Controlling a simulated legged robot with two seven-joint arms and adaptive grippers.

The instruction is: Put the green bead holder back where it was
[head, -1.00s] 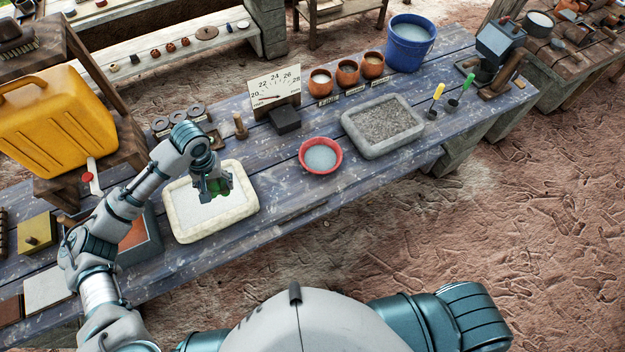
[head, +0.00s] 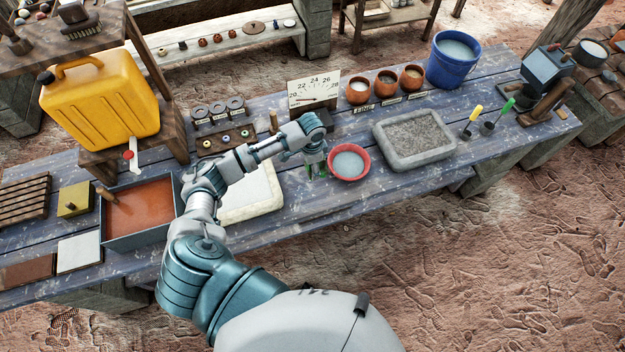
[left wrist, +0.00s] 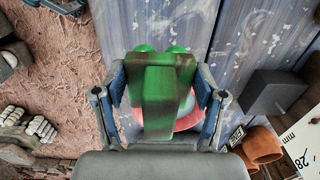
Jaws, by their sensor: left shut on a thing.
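My left gripper (head: 315,164) is shut on the green bead holder. In the left wrist view, the holder (left wrist: 165,95) is a worn green block with a wider top and two rounded green ends, between the two fingers. In the head view only bits of green show below my gripper, just left of the red bowl (head: 363,174) of pale liquid. The wrist view shows the red bowl's rim (left wrist: 190,121) behind the holder. I cannot tell the gap between holder and table. My right gripper is not in view.
A cream-rimmed tray (head: 262,207) lies left of my gripper, partly behind my arm. A grey tray (head: 440,158) of grit, green- and yellow-handled tools and a blue bucket (head: 452,68) stand to the right. A dial gauge (head: 314,90) and orange pots are behind. The table's front strip is clear.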

